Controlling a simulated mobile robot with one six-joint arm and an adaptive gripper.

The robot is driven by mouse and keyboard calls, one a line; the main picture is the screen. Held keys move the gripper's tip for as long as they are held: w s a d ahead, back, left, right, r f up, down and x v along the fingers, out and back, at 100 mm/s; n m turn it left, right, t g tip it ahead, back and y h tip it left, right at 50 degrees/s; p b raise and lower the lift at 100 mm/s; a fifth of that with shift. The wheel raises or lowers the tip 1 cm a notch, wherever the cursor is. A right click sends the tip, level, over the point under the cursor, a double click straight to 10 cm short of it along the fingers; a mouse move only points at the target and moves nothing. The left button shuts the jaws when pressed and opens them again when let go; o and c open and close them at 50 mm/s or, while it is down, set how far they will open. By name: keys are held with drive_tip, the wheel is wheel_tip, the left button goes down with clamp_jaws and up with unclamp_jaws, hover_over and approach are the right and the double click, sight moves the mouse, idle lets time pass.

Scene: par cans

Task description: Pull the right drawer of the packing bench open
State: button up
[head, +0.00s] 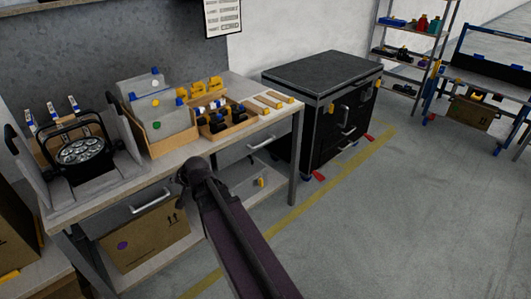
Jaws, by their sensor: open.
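The packing bench (193,152) stands at the left in the head view, with a pale worktop and grey legs. Its right drawer (232,153) is a grey front under the right part of the worktop. The drawer looks closed, and its silver bar handle (261,142) is in plain sight. The left drawer's handle (151,202) shows further left. My dark arm reaches up from the bottom of the view and ends in front of the bench, left of the right drawer's handle. It covers part of the bench front.
A par can (84,152), bins and small-part trays stand on the worktop. A cardboard box (147,236) sits on the lower shelf. A black wheeled case (325,85) with red caster pedals stands right of the bench. Floor in front is clear around the yellow line (312,205).

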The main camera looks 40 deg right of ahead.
drive_tip(key=w+d+f+m+t+h+b, duration=0.2)
drive_tip(key=w+d+f+m+t+b, duration=0.25)
drive_tip(key=d+b, duration=0.35)
drive_tip(key=m+h+b, duration=1.3)
drive_tip(key=m+b, duration=0.4)
drive_tip(key=b, duration=0.1)
approach(266, 142)
drive_tip(key=s+a+f, duration=0.2)
drive_tip(key=shift+s+a+r+t, duration=0.1)
drive_tip(key=shift+a+t, duration=0.1)
drive_tip(key=shift+t, duration=0.15)
drive_tip(key=shift+n, duration=0.25)
drive_tip(key=x, duration=0.7)
drive_tip(key=p+x, duration=0.1)
drive_tip(key=x, duration=0.6)
drive_tip(key=shift+s+r+p, duration=0.15)
drive_tip(key=shift+r+p, duration=0.05)
drive_tip(key=shift+p, duration=0.1)
clamp_jaws()
